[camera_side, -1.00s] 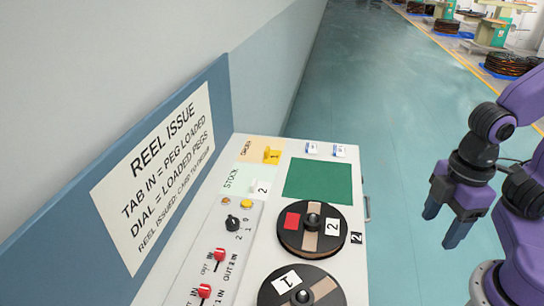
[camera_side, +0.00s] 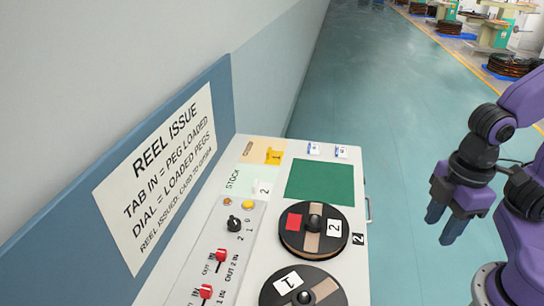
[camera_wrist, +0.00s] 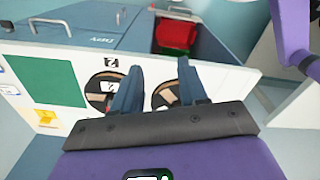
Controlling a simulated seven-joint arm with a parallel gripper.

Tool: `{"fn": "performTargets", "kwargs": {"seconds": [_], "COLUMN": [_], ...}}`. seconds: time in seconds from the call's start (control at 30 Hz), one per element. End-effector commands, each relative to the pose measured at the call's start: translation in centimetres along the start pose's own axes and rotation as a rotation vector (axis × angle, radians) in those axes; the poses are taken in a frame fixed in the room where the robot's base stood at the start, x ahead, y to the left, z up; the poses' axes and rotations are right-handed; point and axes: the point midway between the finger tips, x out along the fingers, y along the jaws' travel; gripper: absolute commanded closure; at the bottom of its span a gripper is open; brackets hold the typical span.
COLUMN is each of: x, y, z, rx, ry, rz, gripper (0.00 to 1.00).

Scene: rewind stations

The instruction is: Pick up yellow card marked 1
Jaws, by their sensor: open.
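The yellow card (camera_side: 273,156) stands on the orange order patch at the far end of the white bench; its mark is too small to read surely. It also shows at the lower left of the wrist view (camera_wrist: 45,117). My gripper (camera_side: 444,227) hangs in the air to the right of the bench, well apart from the card. Its two blue fingers are open and empty; they also show in the wrist view (camera_wrist: 157,72). A white card marked 2 (camera_side: 263,188) stands on the stock patch nearer the camera.
A green panel (camera_side: 320,181) lies right of the cards. Reel 2 (camera_side: 290,238) and reel 1 (camera_side: 328,280) sit on the bench. A black dial (camera_side: 234,224) and red switches (camera_side: 219,256) line the left. The sign panel (camera_side: 160,175) rises beside them.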

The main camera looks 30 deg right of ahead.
Motion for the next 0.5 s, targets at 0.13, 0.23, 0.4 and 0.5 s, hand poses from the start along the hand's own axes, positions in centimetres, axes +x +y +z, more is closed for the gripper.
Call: {"fn": "performTargets", "kwargs": {"seconds": [0.13, 0.23, 0.4, 0.5], "x": [0.1, 0.3, 0.9, 1.4], "y": [2.2, 4.8, 9.8, 12.7], "z": [-2.4, -5.2, -10.3, -13.2], "rx": [-0.059, -0.131, -0.271, -0.352], "ry": [-0.034, -0.078, -0.174, -0.238], "rz": [0.061, 0.133, 0.260, 0.327], "gripper": [0.57, 0.57, 0.57, 0.57]}}
